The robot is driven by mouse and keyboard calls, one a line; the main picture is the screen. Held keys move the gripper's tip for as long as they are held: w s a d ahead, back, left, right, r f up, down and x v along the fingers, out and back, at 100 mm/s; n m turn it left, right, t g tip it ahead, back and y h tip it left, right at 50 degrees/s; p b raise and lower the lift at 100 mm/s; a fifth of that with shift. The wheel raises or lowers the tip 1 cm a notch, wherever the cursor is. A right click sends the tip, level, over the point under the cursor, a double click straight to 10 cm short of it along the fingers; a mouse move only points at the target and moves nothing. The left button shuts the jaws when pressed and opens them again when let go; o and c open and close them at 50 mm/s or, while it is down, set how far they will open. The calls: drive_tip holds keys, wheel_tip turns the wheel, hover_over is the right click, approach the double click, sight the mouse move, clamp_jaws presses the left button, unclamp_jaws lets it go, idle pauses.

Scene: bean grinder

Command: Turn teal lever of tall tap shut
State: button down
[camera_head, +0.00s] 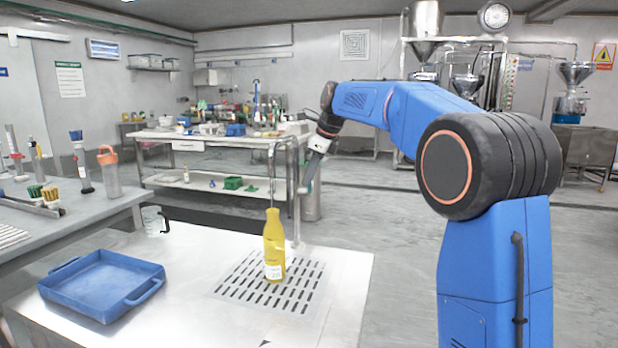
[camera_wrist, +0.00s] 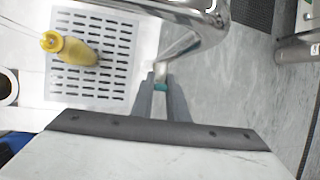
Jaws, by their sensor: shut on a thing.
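The tall chrome tap (camera_head: 295,205) rises at the back right of the drain grate, and its spout arches over to the left. In the wrist view the tap (camera_wrist: 205,35) curves across the top, close in front of my gripper (camera_wrist: 161,80). The teal lever (camera_wrist: 160,87) shows as a small teal patch between my two fingers. My gripper is shut on it. In the head view my gripper (camera_head: 307,184) is beside the tap's upright, and the lever cannot be made out there.
A yellow bottle (camera_head: 274,240) stands on the slotted drain grate (camera_head: 235,290) under the spout; it also shows in the wrist view (camera_wrist: 75,50). A blue tray (camera_head: 95,285) lies at the left of the white counter.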

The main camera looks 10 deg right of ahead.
drive_tip(key=shift+w+d+g+y, duration=0.35)
drive_tip(key=shift+w+g, duration=0.2)
drive_tip(key=shift+g, duration=0.35)
drive_tip(key=c, duration=1.7)
unclamp_jaws()
drive_tip(key=shift+r, duration=0.1)
drive_tip(key=shift+d+v, duration=0.2)
drive_tip(key=shift+v, duration=8.45)
drive_tip(key=shift+s, duration=0.1)
